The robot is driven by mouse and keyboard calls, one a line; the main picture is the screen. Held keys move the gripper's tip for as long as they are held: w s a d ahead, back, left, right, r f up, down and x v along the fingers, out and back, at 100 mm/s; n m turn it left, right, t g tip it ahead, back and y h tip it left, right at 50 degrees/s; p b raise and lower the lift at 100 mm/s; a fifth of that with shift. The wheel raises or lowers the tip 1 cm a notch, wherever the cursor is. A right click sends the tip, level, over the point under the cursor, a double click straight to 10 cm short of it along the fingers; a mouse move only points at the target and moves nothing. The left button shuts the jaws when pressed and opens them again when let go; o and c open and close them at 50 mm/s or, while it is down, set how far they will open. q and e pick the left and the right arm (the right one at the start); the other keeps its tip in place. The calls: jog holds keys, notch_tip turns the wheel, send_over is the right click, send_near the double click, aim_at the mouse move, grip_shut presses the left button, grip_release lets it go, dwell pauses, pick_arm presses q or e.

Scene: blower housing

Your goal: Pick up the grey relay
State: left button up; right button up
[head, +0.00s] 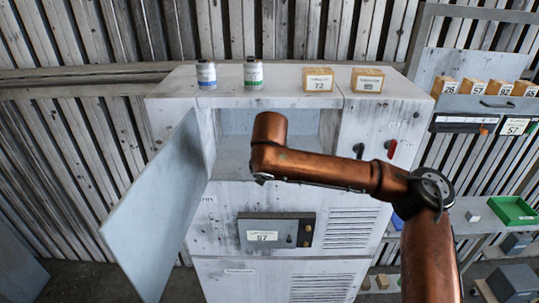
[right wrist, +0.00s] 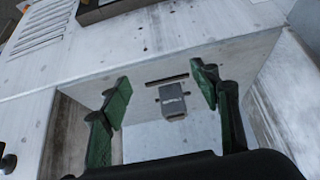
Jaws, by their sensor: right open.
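A small grey block with a pale label, which looks like the grey relay (right wrist: 172,101), is in the right wrist view inside the cabinet's open compartment (head: 236,122). It sits by a dark slot on an inner surface. My right gripper (right wrist: 162,84) is open, with its green fingers apart on either side of the relay in that view. The fingers look nearer the camera than the relay, and no contact shows. In the head view my right arm covers part of the compartment, and neither the gripper nor the relay can be seen. My left gripper is not in view.
The cabinet door (head: 155,212) stands open to the left. Two cans (head: 206,74) (head: 253,73) and two boxes (head: 318,79) (head: 367,80) stand on the cabinet top. A green tray (head: 513,211) is on the right shelf. The compartment walls lie close around the gripper.

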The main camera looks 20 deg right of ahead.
jog(key=w+d+p, duration=0.1)
jog(key=w+p, duration=0.1)
jog(key=w, duration=0.2)
jog(key=w+d+p, duration=0.1)
jog(key=w+p, duration=0.1)
jog(key=w, duration=0.1)
jog(key=w+d+p, duration=0.1)
jog(key=w+p, duration=0.1)
jog(key=w, duration=0.2)
jog(key=shift+w+d+r, duration=0.1)
jog(key=shift+w+r, duration=0.1)
jog(key=shift+w, duration=0.1)
jog(key=p+x, duration=0.1)
jog(key=x, duration=0.4)
jog(key=shift+f+p, duration=0.1)
jog(key=shift+p, duration=0.3)
jog(key=shift+s, duration=0.1)
jog(key=shift+c, duration=0.7)
jog(key=c, duration=1.2)
